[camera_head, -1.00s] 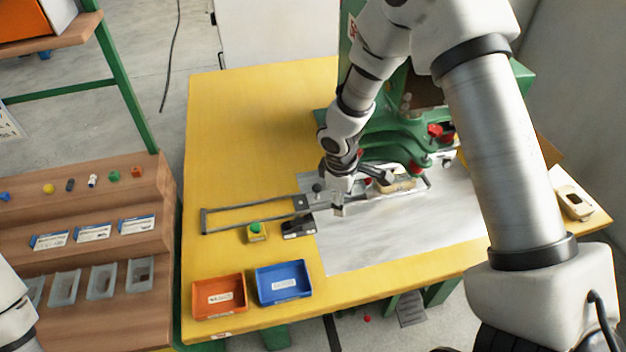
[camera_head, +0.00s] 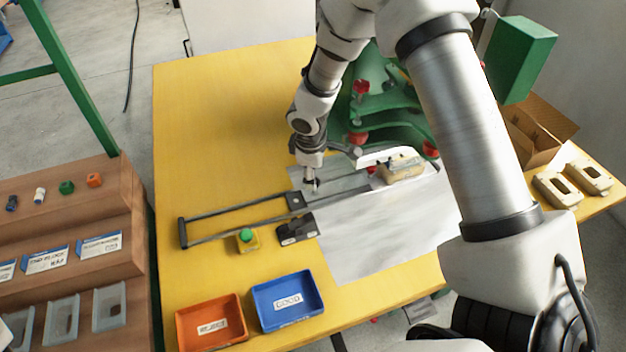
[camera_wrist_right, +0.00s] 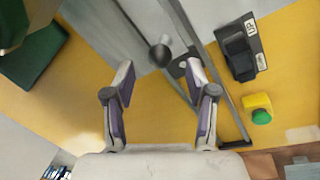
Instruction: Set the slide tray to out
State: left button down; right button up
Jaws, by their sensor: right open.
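The slide tray (camera_head: 369,189) is at the right end of its rails, beneath the green press, with a beige part (camera_head: 402,168) on it. The dark rail frame (camera_head: 183,232) runs out to the left and is empty there. A dark round knob (camera_wrist_right: 160,55) stands near the rails in the wrist view. My right gripper (camera_head: 311,186) is at the knob, pointing down, and hides it in the head view. In the wrist view the right gripper (camera_wrist_right: 160,72) is open, with the knob just ahead, between the lines of its fingers; contact is not visible. My left gripper is out of view.
A green button on a yellow box (camera_head: 247,239) and a black switch block (camera_head: 297,231) sit in front of the rails. An orange bin (camera_head: 211,322) and a blue bin (camera_head: 288,299) stand at the front edge. The green press (camera_head: 393,120) rises behind. Left table area is clear.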

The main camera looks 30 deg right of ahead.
jog(key=f, duration=0.3)
jog(key=shift+w+d, duration=0.15)
jog(key=shift+d, duration=0.1)
jog(key=shift+w+f, duration=0.15)
jog(key=shift+f, duration=0.15)
jog(key=shift+r, duration=0.1)
jog(key=shift+c, duration=1.4)
grip_shut()
jog(key=shift+a, duration=0.1)
